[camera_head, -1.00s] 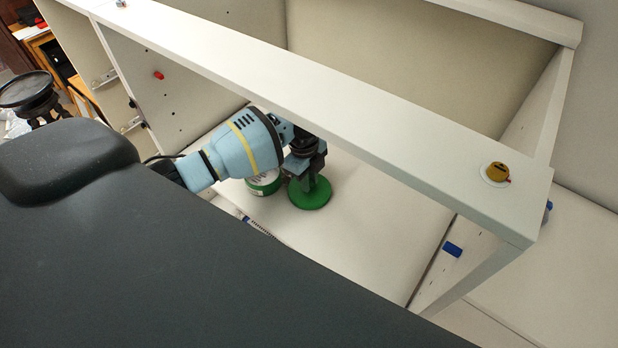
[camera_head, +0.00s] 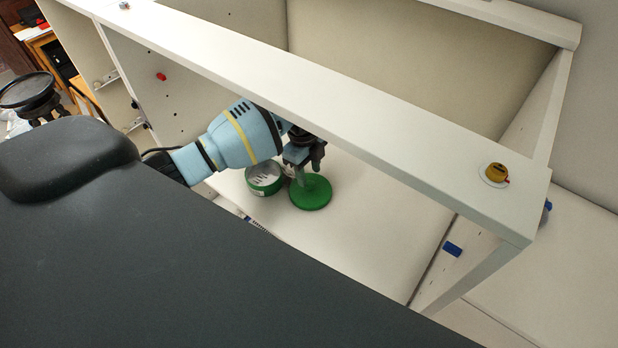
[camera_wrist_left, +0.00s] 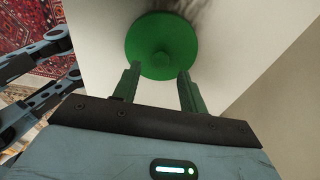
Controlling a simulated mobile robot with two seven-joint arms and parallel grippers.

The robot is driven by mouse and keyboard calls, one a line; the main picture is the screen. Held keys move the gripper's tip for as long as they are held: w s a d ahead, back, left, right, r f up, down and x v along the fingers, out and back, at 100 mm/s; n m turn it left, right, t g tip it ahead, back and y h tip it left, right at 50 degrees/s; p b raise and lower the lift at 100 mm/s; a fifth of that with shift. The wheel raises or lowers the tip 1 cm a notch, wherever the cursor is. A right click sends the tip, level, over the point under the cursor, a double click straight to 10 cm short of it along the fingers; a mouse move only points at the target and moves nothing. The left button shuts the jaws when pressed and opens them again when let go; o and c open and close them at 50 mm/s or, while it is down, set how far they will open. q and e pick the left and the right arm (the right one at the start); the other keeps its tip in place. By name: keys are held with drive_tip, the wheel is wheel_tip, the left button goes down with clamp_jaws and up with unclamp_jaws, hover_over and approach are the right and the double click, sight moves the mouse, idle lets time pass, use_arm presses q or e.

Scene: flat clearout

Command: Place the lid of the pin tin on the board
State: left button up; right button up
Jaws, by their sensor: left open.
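The green round lid (camera_head: 311,193) lies flat on the white board (camera_head: 365,215) inside the frame. It also shows in the left wrist view (camera_wrist_left: 160,45), with a small knob at its middle. The green pin tin (camera_head: 263,179) stands open just left of the lid, with pale contents. My left gripper (camera_head: 307,172) is above the lid's far side. In the left wrist view my left gripper (camera_wrist_left: 158,85) has its fingers apart, with nothing between them, and the lid lies beyond the tips. My right gripper is not in view.
A white beam (camera_head: 330,85) crosses above my left arm. A yellow knob (camera_head: 496,173) sits on its right end. A blue piece (camera_head: 452,249) is at the right post. The board right of the lid is clear. A patterned rug (camera_wrist_left: 30,25) shows in the left wrist view.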

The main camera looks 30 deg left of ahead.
use_arm(q)
wheel_tip(320, 180, up, 8)
drive_tip(key=a, duration=0.1)
drive_tip(key=shift+r, duration=0.2)
drive_tip(key=shift+w, duration=0.1)
idle(0.3)
